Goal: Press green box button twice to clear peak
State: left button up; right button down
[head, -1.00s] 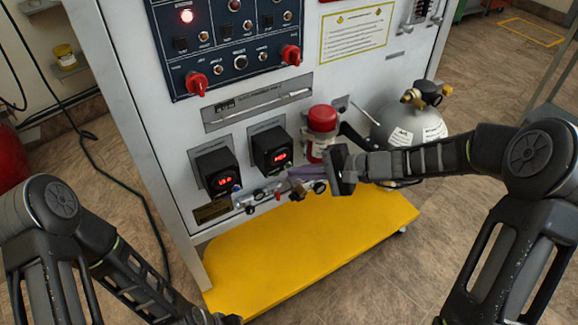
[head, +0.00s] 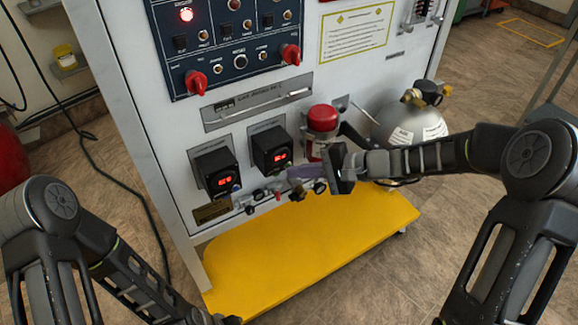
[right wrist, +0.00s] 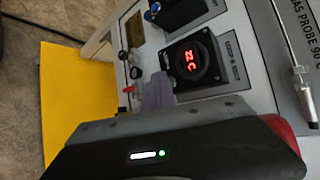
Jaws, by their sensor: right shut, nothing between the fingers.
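The right black box (head: 270,151) has a lit red display on the white panel; its digits are too small to read surely. It also shows in the right wrist view (right wrist: 190,60). The left black box (head: 216,172) has a red display and a blue button, which shows in the right wrist view (right wrist: 152,14). My right gripper (head: 302,172) is shut and empty, its purple-grey fingers (right wrist: 158,92) close to the right box's lower edge; contact cannot be told.
A red-capped container (head: 322,119) stands just above my right gripper. A gas cylinder (head: 405,125) is at the right. Small valves (head: 258,194) line the panel below the boxes. A yellow platform (head: 310,240) sticks out below. A dark knob panel (head: 225,45) is above.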

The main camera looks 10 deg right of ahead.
jog(key=shift+s+d, duration=0.25)
jog(key=shift+s, duration=0.35)
jog(key=shift+s+d+b, duration=0.2)
jog(key=shift+s+d, duration=0.1)
jog(key=shift+s, duration=0.5)
jog(key=shift+s+d+b, duration=0.2)
jog(key=shift+s+d, duration=0.1)
jog(key=shift+s, duration=0.45)
jog(key=shift+s+d+b, duration=0.2)
jog(key=shift+s+d, duration=0.1)
jog(key=shift+s, duration=0.5)
